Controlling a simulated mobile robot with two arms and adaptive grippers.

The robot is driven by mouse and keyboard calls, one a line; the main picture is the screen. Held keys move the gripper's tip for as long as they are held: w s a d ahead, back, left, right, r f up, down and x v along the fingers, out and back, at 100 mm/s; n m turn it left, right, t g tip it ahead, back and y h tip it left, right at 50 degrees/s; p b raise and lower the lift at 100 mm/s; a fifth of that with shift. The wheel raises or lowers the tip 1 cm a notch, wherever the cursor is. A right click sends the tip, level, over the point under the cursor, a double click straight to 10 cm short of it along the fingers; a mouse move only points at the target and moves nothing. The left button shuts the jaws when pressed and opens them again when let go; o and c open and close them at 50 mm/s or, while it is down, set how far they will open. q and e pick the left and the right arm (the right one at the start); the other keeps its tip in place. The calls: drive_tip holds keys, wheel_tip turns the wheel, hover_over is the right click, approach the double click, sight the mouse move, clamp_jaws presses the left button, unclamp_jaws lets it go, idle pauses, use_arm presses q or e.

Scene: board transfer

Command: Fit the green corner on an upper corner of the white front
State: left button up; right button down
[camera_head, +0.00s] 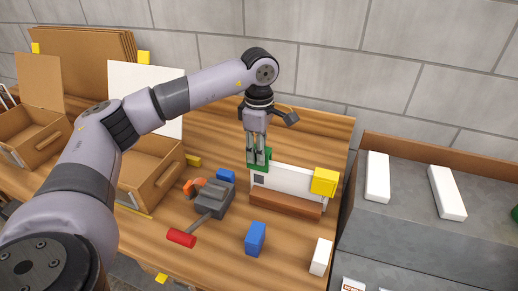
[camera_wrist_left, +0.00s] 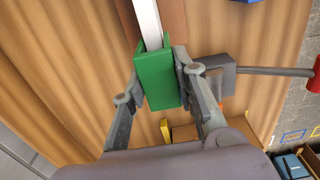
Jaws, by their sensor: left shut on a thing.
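The white front (camera_head: 285,179) stands upright on the wooden table, along a brown wooden strip (camera_head: 287,203). My left gripper (camera_head: 259,158) is shut on the green corner (camera_head: 249,160) at the front's upper left end. In the left wrist view the green corner (camera_wrist_left: 158,80) sits between my fingers (camera_wrist_left: 160,92), and the white edge of the front (camera_wrist_left: 146,22) runs into it. I cannot tell whether it is fully seated. A yellow corner (camera_head: 325,181) sits on the front's upper right end. My right gripper is not in view.
Blue blocks (camera_head: 255,238), a grey vise-like tool (camera_head: 212,196), a red-handled hammer (camera_head: 181,238) and a white block (camera_head: 320,256) lie nearby. Cardboard boxes (camera_head: 150,172) stand left. A grey surface (camera_head: 405,205) with white blocks is right.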

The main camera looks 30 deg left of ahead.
use_arm(q)
drive_tip(key=shift+f+b, duration=0.95)
drive_tip(key=shift+f, duration=0.45)
drive_tip(key=o, duration=1)
wheel_tip(320, 180, up, 12)
drive_tip(key=shift+r, duration=0.1)
